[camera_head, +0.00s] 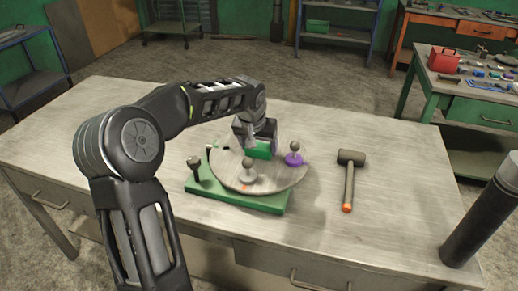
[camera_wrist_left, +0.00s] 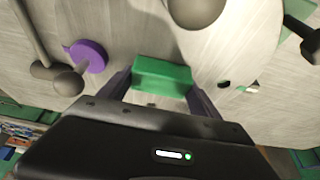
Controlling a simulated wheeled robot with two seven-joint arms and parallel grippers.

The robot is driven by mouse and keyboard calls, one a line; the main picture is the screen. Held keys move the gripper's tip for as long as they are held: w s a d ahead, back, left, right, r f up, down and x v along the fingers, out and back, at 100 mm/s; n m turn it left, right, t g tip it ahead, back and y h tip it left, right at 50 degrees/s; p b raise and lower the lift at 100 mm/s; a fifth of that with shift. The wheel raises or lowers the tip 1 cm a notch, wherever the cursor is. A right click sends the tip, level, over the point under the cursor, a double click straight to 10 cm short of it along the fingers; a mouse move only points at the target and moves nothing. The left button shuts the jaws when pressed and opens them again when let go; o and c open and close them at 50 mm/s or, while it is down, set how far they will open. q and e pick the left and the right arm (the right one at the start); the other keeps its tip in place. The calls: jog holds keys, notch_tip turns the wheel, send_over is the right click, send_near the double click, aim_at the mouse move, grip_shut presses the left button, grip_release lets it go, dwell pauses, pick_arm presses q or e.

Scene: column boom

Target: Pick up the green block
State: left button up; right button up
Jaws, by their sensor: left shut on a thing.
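The green block (camera_head: 259,151) is on or just above the grey round disc (camera_head: 225,172), toward its back. It also shows between the fingers in the left wrist view (camera_wrist_left: 162,76). My left gripper (camera_head: 257,143) reaches down from above and is shut on the block, with one finger on each side. Whether the block touches the disc I cannot tell. The gripper hides the block's upper part in the head view. My right gripper is not in view.
The disc sits on a green base plate (camera_head: 262,203). A purple-footed knob (camera_head: 293,159) and a grey-footed knob (camera_head: 248,176) stand on it; a dark knob (camera_head: 194,164) stands at the plate's left. A mallet (camera_head: 349,178) lies to the right. The table's (camera_head: 400,190) right part is mostly clear.

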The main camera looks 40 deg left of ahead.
aim_at(259, 146)
pick_arm(q)
notch_tip(259, 146, up, 10)
jog(key=shift+r+b, duration=0.1)
jog(key=shift+b, duration=0.2)
dwell(0.7)
